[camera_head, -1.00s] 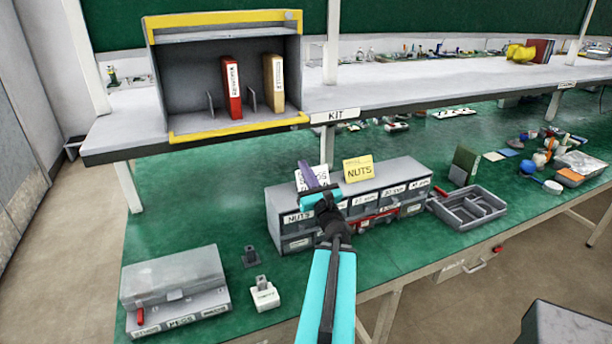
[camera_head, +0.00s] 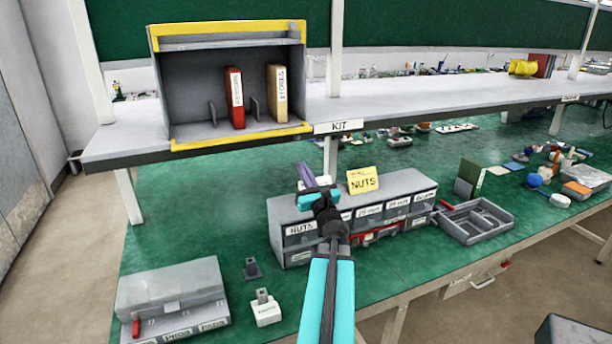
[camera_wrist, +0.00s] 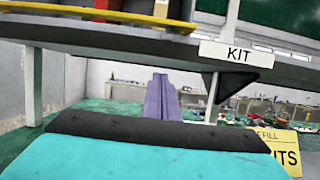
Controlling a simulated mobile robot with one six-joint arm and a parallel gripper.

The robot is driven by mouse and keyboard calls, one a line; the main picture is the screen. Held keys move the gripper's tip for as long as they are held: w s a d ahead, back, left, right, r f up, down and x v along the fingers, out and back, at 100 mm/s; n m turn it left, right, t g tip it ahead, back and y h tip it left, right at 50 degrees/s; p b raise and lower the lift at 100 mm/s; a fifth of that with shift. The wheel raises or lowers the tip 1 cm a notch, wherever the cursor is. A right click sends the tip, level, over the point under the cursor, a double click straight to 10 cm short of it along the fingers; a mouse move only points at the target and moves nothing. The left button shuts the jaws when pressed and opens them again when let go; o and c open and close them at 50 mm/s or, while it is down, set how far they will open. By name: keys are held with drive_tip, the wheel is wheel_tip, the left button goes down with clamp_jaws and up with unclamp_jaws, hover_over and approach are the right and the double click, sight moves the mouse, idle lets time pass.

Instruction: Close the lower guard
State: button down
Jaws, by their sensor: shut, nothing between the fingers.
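A grey open-fronted box (camera_head: 190,85) stands on the raised shelf in the head view. It has a yellow-edged upper guard (camera_head: 225,28) and a yellow-edged lower guard (camera_head: 242,135) at its bottom front, by the shelf edge. The lower guard looks folded down, and the front is open. In the wrist view, a yellow edge (camera_wrist: 95,14) of it shows at top left. My gripper (camera_head: 306,174) has purple fingers, shut and empty. It is below and right of the lower guard in the picture, apart from it. The fingers also show in the wrist view (camera_wrist: 161,96), pointing under the shelf.
A red binder (camera_head: 236,98) and a tan binder (camera_head: 278,92) stand inside the box. The shelf edge with its KIT sign (camera_head: 338,127) overhangs the green bench. A drawer unit (camera_head: 400,187) with a yellow NUTS card (camera_head: 362,180) is close to my gripper.

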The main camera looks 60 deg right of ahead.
drive_tip(key=w+d+r+p, duration=0.2)
drive_tip(key=w+r+p, duration=0.1)
drive_tip(key=r+p, duration=0.1)
drive_tip(key=shift+w+d+r, duration=0.25)
drive_tip(key=shift+d+r, duration=0.05)
drive_tip(key=shift+r, duration=0.55)
